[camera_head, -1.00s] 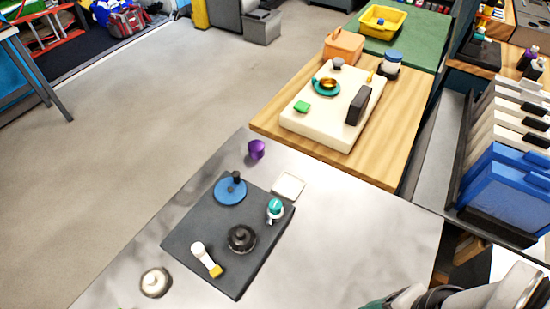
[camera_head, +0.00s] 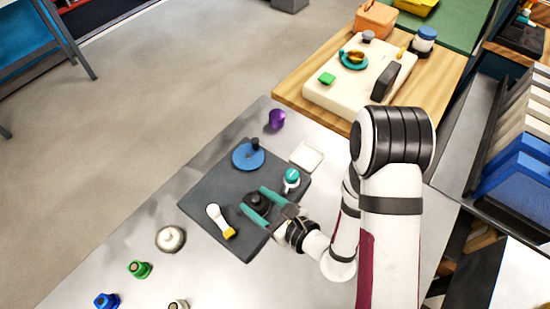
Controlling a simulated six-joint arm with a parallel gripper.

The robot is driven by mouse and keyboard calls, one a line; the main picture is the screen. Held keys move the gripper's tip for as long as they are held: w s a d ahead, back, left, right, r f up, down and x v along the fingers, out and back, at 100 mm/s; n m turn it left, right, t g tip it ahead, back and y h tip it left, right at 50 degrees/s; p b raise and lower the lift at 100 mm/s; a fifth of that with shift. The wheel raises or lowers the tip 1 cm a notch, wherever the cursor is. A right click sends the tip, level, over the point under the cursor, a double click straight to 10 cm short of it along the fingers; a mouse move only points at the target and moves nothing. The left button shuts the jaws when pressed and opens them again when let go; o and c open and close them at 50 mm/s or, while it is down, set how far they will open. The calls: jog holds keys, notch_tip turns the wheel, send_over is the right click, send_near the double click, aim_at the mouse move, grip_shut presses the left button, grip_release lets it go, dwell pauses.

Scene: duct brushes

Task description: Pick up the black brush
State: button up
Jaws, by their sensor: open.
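The black brush (camera_head: 257,199) is a round dark piece with a knob, lying on a dark grey mat (camera_head: 203,196) on the light table. My gripper (camera_head: 256,203) comes in from the right, with its two teal fingers spread open on either side of the black brush. The fingers and wrist hide part of the brush. I cannot tell whether the fingers touch it.
On the mat are a blue disc with a dark knob (camera_head: 248,156), a white brush with a yellow end (camera_head: 220,220) and a teal-topped white piece (camera_head: 291,178) close to my gripper. A white square dish (camera_head: 307,157) and purple cup (camera_head: 276,119) lie beyond.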

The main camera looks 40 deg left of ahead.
aim_at(252, 198)
jog(key=x, duration=0.5)
jog(key=shift+w+d+f, duration=0.1)
jog(key=shift+d+f, duration=0.05)
jog(key=shift+f, duration=0.1)
grip_shut()
